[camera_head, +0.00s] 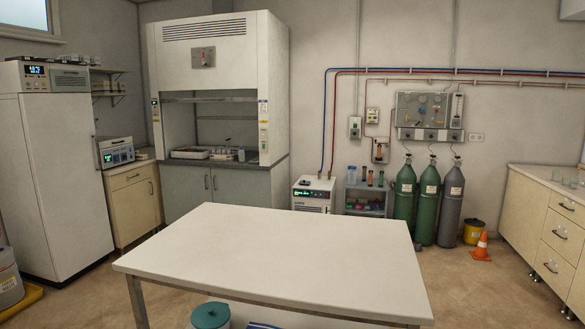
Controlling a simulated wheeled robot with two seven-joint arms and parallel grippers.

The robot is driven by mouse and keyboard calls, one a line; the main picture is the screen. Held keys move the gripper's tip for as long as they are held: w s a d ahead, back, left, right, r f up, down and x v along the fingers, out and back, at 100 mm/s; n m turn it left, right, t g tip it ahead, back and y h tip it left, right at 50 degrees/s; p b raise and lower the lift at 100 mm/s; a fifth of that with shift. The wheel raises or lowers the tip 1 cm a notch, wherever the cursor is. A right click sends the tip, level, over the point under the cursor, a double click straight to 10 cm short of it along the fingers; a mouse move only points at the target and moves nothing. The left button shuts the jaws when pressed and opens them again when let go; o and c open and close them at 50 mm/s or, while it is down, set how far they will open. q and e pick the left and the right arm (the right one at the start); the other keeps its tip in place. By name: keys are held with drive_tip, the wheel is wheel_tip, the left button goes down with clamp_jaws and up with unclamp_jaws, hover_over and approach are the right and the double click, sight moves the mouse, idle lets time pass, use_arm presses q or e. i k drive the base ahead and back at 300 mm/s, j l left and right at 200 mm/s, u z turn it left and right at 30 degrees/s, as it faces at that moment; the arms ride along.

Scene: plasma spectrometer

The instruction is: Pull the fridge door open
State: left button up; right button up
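A tall white fridge (72,180) stands at the far left against the wall. It has a dark digital display and a grey vent on its top panel. Its large door faces the room and looks shut.
A white table (270,250) fills the front middle. A fume hood (212,110) and a cream cabinet (133,205) stand right of the fridge. A grey container (9,280) on a yellow tray is at the lower left. Tan floor (85,295) lies between fridge and table.

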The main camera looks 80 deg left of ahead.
sight(61, 139)
drive_tip(key=u, duration=4.2)
drive_tip(key=i, duration=0.5)
drive_tip(key=i+l, duration=0.15)
drive_tip(key=i, duration=0.35)
drive_tip(key=i+j+u, duration=0.2)
drive_tip(key=i+u, duration=0.15)
drive_tip(key=i, duration=0.3)
drive_tip(key=i+u, duration=0.4)
drive_tip(key=i, duration=0.3)
drive_tip(key=i+l+u, duration=0.1)
drive_tip(key=i+u, duration=0.25)
drive_tip(key=i, duration=0.3)
drive_tip(key=i+z, duration=0.35)
drive_tip(key=i, duration=0.25)
drive_tip(key=i+z, duration=0.4)
drive_tip(key=i, duration=0.25)
drive_tip(key=i+j+z, duration=0.35)
drive_tip(key=i, duration=0.2)
drive_tip(key=i+l+z, duration=0.2)
drive_tip(key=i+z, duration=0.15)
drive_tip(key=i, duration=0.25)
drive_tip(key=i+z, duration=0.35)
drive_tip(key=i, duration=0.3)
drive_tip(key=i+j+z, duration=0.1)
drive_tip(key=i+z, duration=0.25)
drive_tip(key=i, duration=0.3)
